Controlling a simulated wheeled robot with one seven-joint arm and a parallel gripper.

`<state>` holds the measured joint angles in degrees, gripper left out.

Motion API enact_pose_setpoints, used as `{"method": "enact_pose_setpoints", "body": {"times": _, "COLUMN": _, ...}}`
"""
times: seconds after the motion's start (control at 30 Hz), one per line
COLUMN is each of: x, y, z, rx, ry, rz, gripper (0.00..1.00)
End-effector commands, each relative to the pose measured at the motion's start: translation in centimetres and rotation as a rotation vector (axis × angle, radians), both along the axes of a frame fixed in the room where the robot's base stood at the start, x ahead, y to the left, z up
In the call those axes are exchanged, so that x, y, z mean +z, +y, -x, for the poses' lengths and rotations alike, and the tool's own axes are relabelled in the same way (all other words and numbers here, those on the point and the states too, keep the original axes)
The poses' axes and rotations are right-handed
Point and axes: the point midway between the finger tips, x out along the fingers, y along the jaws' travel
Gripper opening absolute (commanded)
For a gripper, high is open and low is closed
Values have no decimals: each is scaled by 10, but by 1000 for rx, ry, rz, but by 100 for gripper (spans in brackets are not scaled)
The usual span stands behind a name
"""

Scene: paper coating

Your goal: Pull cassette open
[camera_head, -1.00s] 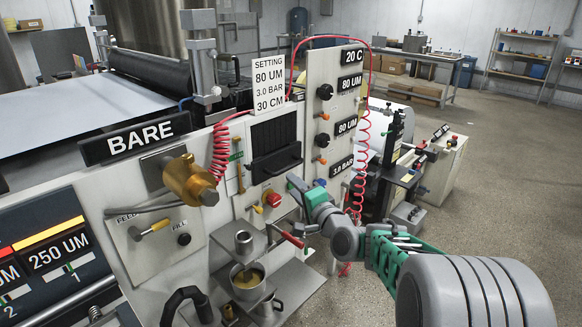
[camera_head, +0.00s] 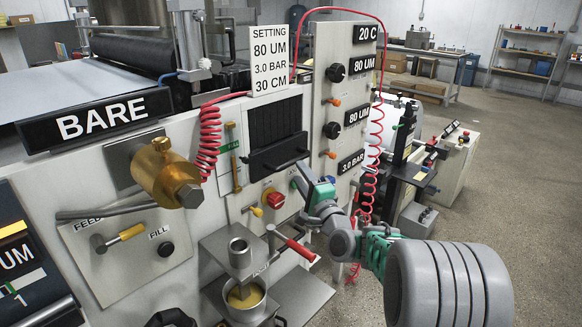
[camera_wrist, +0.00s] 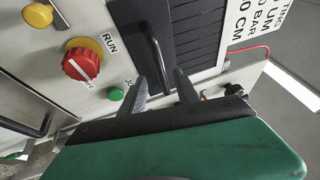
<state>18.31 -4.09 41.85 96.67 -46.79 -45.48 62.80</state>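The cassette (camera_head: 275,122) is a black ribbed block set in the front of the white machine, with a black bar handle (camera_head: 279,157) along its lower part. It sits under the setting sign. My gripper (camera_head: 299,172) is at the lower right of the handle. In the wrist view the gripper (camera_wrist: 160,84) is open, one finger on each side of the handle (camera_wrist: 154,52). The ribbed cassette face (camera_wrist: 196,30) shows beyond. I cannot tell whether the fingers touch the handle.
A red knob (camera_head: 273,198) and a yellow button (camera_head: 256,211) lie below the cassette. A panel with black dials (camera_head: 335,72) and a coiled red hose (camera_head: 375,150) stand to the right.

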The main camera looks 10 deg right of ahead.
Motion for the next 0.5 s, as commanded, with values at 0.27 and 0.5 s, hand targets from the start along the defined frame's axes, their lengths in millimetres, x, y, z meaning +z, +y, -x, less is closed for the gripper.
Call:
{"method": "enact_pose_setpoints", "body": {"times": 0.27, "x": 11, "y": 12, "z": -50, "rx": 2, "ry": 1, "rz": 0, "gripper": 38}}
{"method": "enact_pose_setpoints", "body": {"times": 0.5, "x": 12, "y": 16, "z": -63, "rx": 1, "ry": 1, "rz": -1, "gripper": 38}}
